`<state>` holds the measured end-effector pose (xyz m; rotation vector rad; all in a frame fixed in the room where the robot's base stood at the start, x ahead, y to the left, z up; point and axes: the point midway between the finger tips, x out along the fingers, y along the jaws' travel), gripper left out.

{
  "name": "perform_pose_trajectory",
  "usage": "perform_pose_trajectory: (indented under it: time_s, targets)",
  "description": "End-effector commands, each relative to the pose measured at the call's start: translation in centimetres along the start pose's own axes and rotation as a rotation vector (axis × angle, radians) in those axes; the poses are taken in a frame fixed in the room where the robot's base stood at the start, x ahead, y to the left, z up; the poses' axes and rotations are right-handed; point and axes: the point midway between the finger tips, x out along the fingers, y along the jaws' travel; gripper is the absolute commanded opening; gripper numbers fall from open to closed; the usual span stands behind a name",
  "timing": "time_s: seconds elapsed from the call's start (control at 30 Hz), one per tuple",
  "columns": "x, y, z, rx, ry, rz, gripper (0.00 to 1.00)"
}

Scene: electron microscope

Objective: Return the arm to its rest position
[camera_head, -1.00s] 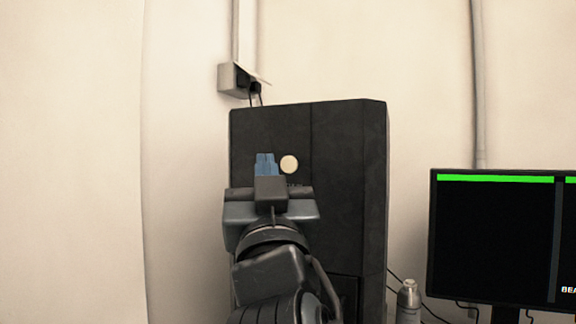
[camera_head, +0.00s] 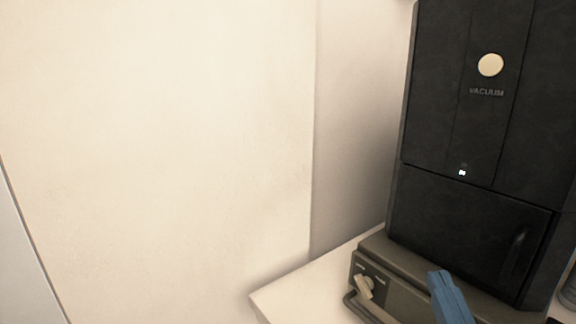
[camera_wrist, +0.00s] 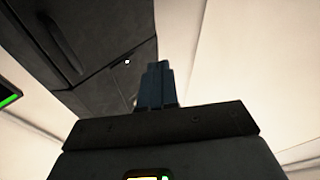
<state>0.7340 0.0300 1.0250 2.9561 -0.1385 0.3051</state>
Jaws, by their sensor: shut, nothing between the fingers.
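My gripper (camera_head: 440,278) shows at the bottom right of the head view as blue fingertips, in front of the microscope's grey base. The fingers are together and hold nothing. In the wrist view my gripper (camera_wrist: 157,68) is also shut, with the dark microscope cabinet behind it to the left. The rest of my arm is outside the head view. Whether the fingers touch anything cannot be told, but a gap to the cabinet seems to show in the wrist view.
The black microscope cabinet (camera_head: 450,130) has a round cream VACUUM button (camera_head: 490,65) and a lower door with a handle. Its grey base (camera_head: 395,275) carries a knob (camera_head: 365,287) and stands on a white table (camera_head: 290,297). Pale wall fills the left.

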Motion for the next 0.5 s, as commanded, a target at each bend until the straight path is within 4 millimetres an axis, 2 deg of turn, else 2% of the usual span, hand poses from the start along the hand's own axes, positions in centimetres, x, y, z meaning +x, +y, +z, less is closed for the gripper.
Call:
perform_pose_trajectory:
  time_s: [0.03,0.2,0.5]
  targets:
    - [-1.9,-0.1,1.5,0.006,-0.036,-0.02,0.0]
    - [-7.7,-0.3,5.0,0.033,-0.128,-0.077,0.0]
    - [-18.6,0.6,8.2,0.089,-0.277,-0.132,0.0]
